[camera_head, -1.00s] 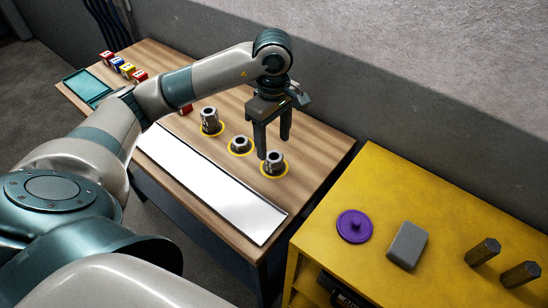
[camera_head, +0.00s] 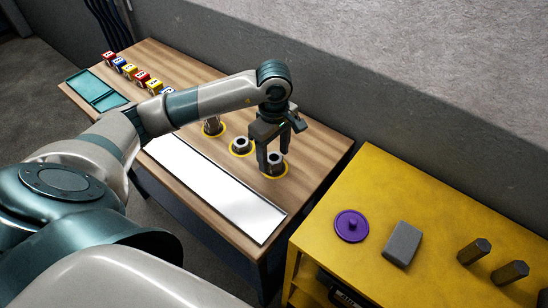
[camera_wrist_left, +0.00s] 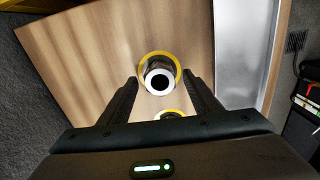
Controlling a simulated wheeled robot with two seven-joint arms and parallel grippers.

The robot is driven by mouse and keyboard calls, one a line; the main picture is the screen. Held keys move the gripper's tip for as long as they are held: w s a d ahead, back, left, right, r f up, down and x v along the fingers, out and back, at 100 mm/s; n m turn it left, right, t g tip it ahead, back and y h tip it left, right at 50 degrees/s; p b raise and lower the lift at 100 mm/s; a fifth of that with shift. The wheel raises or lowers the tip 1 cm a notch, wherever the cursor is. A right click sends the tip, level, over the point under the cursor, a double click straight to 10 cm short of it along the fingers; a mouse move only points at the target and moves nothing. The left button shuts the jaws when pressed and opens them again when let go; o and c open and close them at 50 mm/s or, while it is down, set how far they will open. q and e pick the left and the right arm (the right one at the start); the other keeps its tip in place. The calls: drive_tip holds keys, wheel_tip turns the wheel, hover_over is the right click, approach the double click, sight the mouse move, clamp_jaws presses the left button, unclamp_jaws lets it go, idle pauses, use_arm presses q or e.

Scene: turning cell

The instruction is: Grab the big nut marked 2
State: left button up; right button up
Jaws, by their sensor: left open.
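Three metal nuts stand in yellow rings on the wooden table (camera_head: 318,165). The nearest-right nut (camera_head: 276,160) is tall and grey; it also shows from above in the wrist view (camera_wrist_left: 160,82) with a pale top and dark bore. The middle nut (camera_head: 241,145) is shorter. No number is readable on any nut. My left gripper (camera_head: 273,157) is open and points down at the nearest-right nut. In the wrist view this nut lies between the fingers, with a visible gap on each side. My right gripper is not in view.
A white panel (camera_head: 215,188) lies along the table's front. Several coloured blocks (camera_head: 142,78) and a teal tray (camera_head: 97,91) are at the far left. A yellow bench (camera_head: 370,190) at the right holds a purple lidded disc (camera_head: 351,226), a grey block (camera_head: 402,243) and dark hex posts (camera_head: 474,251).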

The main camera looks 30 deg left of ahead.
sight(277, 160)
use_arm(q)
drive_tip(key=c, duration=1.3)
drive_tip(key=shift+r, duration=0.15)
drive_tip(key=shift+r+b, duration=0.55)
drive_tip(key=r+b, duration=0.1)
drive_tip(key=d+r, duration=0.1)
drive_tip(key=r, duration=0.1)
drive_tip(key=shift+s+d+b, duration=0.1)
drive_tip(key=shift+b, duration=0.3)
drive_tip(key=s+d+r, duration=0.1)
drive_tip(key=d+r, duration=0.1)
drive_tip(key=d, duration=0.1)
drive_tip(key=s+d+r+b, duration=0.1)
drive_tip(key=d+r, duration=0.1)
drive_tip(key=d, duration=0.1)
drive_tip(key=s+d+r+b, duration=0.1)
drive_tip(key=d+r, duration=0.1)
drive_tip(key=d, duration=0.1)
drive_tip(key=shift+s+d+r, duration=0.25)
drive_tip(key=shift+d+r, duration=0.05)
drive_tip(key=shift+d, duration=0.1)
